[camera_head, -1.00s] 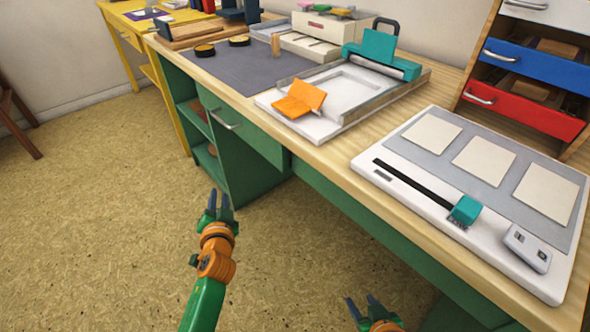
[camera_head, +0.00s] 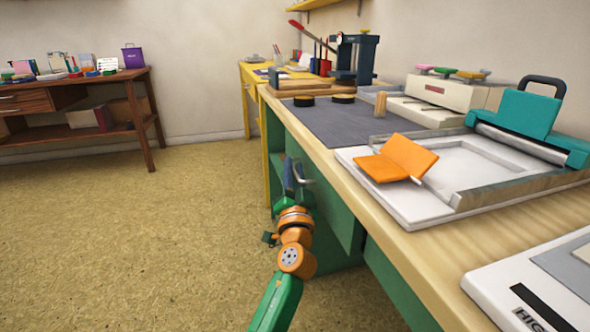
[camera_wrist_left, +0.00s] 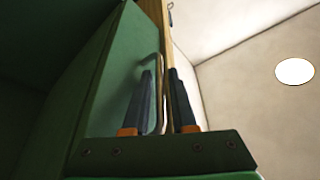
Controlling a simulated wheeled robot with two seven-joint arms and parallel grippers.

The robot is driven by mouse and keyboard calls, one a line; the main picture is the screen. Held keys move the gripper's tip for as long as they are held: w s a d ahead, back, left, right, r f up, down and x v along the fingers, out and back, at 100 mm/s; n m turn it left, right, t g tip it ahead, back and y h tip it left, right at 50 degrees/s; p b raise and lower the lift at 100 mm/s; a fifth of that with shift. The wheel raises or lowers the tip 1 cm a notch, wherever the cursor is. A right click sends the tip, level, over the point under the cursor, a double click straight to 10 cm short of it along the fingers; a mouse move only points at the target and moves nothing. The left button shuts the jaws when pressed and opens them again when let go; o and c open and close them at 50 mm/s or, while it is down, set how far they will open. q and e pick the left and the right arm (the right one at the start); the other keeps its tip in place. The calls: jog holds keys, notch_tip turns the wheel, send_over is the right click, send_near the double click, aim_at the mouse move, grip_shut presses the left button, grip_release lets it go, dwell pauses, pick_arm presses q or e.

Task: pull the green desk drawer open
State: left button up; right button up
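The green desk drawer (camera_head: 335,205) is under the wooden desk top, and its front looks closed. Its metal handle (camera_head: 306,181) is partly hidden by my left gripper (camera_head: 292,170), which is at the drawer front. In the left wrist view, the green drawer front (camera_wrist_left: 125,75) fills the left side. The handle (camera_wrist_left: 160,110) runs upright between the two dark fingers of my left gripper (camera_wrist_left: 160,78). A gap shows between the fingers, so they look open around the handle. Whether a finger touches it I cannot tell. My right gripper is out of view.
The desk top (camera_head: 375,195) carries a grey mat (camera_head: 345,122), an orange folded card (camera_head: 397,157) and a white tray with a teal press (camera_head: 525,115). A yellow table (camera_head: 250,80) stands behind. The floor (camera_head: 130,240) left of the desk is clear.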

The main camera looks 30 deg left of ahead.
pick_arm(q)
grip_shut()
jog(key=shift+w, duration=0.1)
dwell(1.3)
